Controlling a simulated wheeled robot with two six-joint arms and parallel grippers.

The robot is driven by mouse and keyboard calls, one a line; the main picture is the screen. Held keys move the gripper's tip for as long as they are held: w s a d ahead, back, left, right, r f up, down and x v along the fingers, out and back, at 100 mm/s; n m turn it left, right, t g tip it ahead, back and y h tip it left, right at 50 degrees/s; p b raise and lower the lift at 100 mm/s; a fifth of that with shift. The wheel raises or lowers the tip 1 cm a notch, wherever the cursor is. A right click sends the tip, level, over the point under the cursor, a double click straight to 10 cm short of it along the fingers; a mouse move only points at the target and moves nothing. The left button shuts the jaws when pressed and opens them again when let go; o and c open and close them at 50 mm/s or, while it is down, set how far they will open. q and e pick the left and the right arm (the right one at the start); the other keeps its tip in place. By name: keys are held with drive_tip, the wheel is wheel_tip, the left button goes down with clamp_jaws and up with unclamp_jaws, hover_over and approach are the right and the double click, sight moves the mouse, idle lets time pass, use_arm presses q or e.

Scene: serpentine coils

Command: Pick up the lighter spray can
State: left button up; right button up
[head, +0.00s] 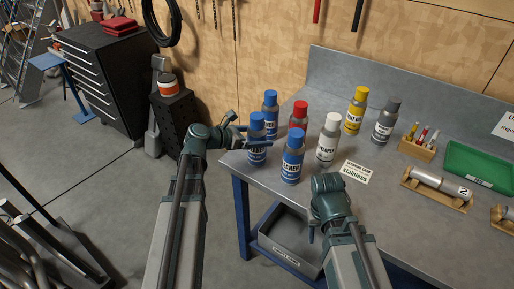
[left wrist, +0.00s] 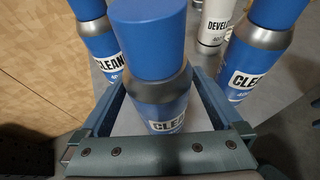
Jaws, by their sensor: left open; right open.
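Three blue cleaner spray cans stand at the bench's left end: one at the back (head: 270,108), one at the left (head: 257,152), one in front (head: 292,165). A red can (head: 298,117), white developer can (head: 327,145), yellow can (head: 355,115) and grey can (head: 385,125) stand nearby. Weight cannot be seen. My left gripper (head: 243,137) is open at the left blue can; in the left wrist view that can (left wrist: 150,90) stands upright between the fingers. I cannot tell whether they touch it. My right gripper (head: 312,232) is mostly hidden by its wrist, by the bench's front edge.
A label card (head: 355,172) lies before the developer can. A wooden holder (head: 417,149), green tray (head: 480,165) and metal cylinder on a cradle (head: 440,185) occupy the bench's right. In the wrist view, blue cans flank the middle one at left (left wrist: 97,45) and right (left wrist: 250,60).

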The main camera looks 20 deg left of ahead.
use_arm(q)
drive_tip(key=x, duration=0.3)
drive_tip(key=shift+f+b, duration=0.15)
drive_tip(key=shift+b, duration=0.2)
drive_tip(key=shift+a, duration=0.1)
drive_tip(key=c, duration=1.3)
